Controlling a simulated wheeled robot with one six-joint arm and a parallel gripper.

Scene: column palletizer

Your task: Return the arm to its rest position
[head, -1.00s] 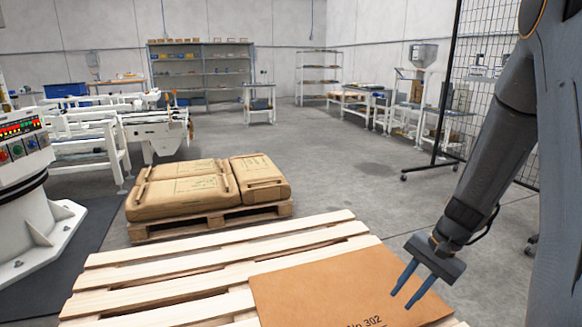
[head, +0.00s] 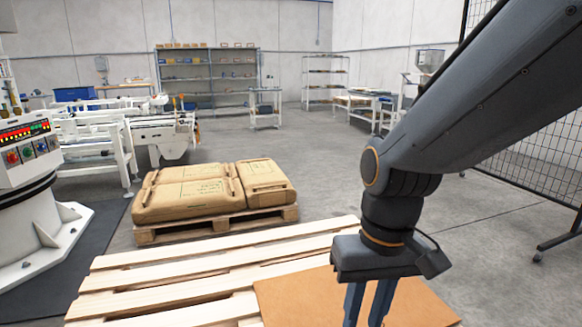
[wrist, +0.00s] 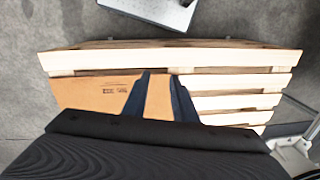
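My gripper (head: 367,303) is in the right half of the head view, pointing down above a flat brown cardboard piece (head: 292,297). Its two dark fingers stand apart with nothing between them; the fingertips are cut off by the frame's lower edge. In the wrist view my gripper (wrist: 159,80) shows both fingers apart, with the cardboard (wrist: 85,95) and its small printed label below. The cardboard lies on a wooden pallet (head: 200,262). My arm is bent, its upper link running to the upper right.
A second pallet (head: 225,226) with brown sacks (head: 190,199) stands behind the near pallet. A white machine with a control panel (head: 28,142) is at left. A mesh fence (head: 545,165) stands at right. Open floor (head: 320,150) lies beyond the sacks.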

